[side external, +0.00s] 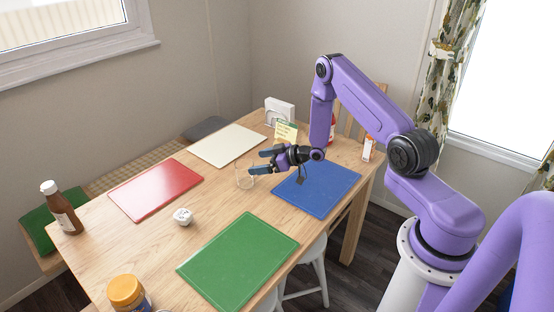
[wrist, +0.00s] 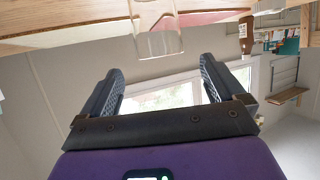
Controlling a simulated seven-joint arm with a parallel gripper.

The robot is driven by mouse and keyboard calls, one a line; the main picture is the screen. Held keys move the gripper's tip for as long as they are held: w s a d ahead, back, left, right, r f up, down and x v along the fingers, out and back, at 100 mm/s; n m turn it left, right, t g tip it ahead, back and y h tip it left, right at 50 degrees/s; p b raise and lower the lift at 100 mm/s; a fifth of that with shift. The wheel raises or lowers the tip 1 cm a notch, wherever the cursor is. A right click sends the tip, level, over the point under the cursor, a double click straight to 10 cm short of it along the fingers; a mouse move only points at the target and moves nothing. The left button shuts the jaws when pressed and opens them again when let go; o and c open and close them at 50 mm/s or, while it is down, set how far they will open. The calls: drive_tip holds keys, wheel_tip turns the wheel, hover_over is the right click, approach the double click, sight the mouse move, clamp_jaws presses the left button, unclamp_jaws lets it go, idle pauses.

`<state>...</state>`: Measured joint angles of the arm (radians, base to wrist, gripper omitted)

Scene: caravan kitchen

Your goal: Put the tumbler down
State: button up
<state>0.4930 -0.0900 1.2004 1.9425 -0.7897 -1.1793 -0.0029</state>
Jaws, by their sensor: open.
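The clear glass tumbler (side external: 244,179) stands upright on bare wood near the middle of the table, among the coloured boards. My gripper (side external: 257,162) is beside it, low over the table, with its fingers pointing left towards the tumbler. The wrist view is upside down: the tumbler (wrist: 158,42) shows at the top centre, just beyond the two fingertips (wrist: 161,66) and between their lines. The jaws are open, with nothing between them. Whether a finger touches the glass cannot be told from the side external view.
Around the tumbler lie a red board (side external: 155,190), a white board (side external: 228,145), a blue board (side external: 322,190) and a green board (side external: 238,262). A small white object (side external: 183,216), a sauce bottle (side external: 62,210) and an orange-lidded jar (side external: 127,292) stand to the left and front.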

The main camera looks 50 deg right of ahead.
drive_tip(key=v, duration=0.7)
drive_tip(key=s+a+r+n+g+h, duration=0.1)
drive_tip(key=s+a+r+n+g, duration=0.15)
drive_tip(key=a+r, duration=0.45)
drive_tip(key=s+a+r+n+g+h, duration=0.1)
drive_tip(key=s+a+r+n+g, duration=0.2)
drive_tip(key=a, duration=0.7)
drive_tip(key=s+a+r+n+g+h, duration=0.1)
drive_tip(key=s+r+g, duration=0.2)
drive_tip(key=s, duration=1.1)
drive_tip(key=s+a+r+n+g+h, duration=0.1)
drive_tip(key=s+r+g, duration=0.3)
drive_tip(key=s, duration=1.1)
drive_tip(key=shift+r+n+h, duration=0.3)
drive_tip(key=shift+r+n, duration=0.05)
drive_tip(key=shift+r, duration=0.65)
